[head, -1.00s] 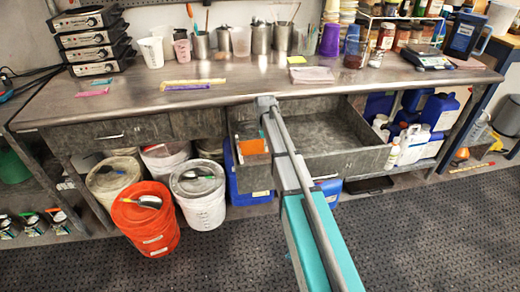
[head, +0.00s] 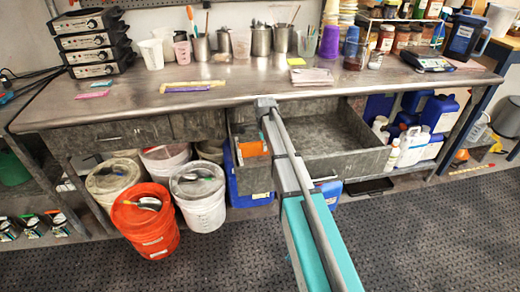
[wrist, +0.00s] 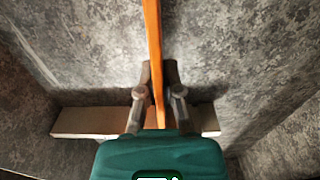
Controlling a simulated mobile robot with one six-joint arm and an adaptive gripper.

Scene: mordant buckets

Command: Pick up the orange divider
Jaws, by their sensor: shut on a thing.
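The orange divider (wrist: 153,40) is a thin upright strip in the wrist view, running from the top edge down between my fingers. My gripper (wrist: 159,103) is shut on it, one finger on each side. In the head view the orange divider (head: 252,148) shows in the left part of the open drawer (head: 345,163), beside my arm. My arm hides part of it there, and my fingers are hidden in that view.
The drawer's right part looks empty. A pale beige strip (wrist: 88,122) lies behind my fingers. The worktop (head: 225,100) above holds cups, jars and a scale (head: 427,62). Below are a red bucket (head: 146,222), white buckets (head: 200,200) and blue jugs (head: 440,112).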

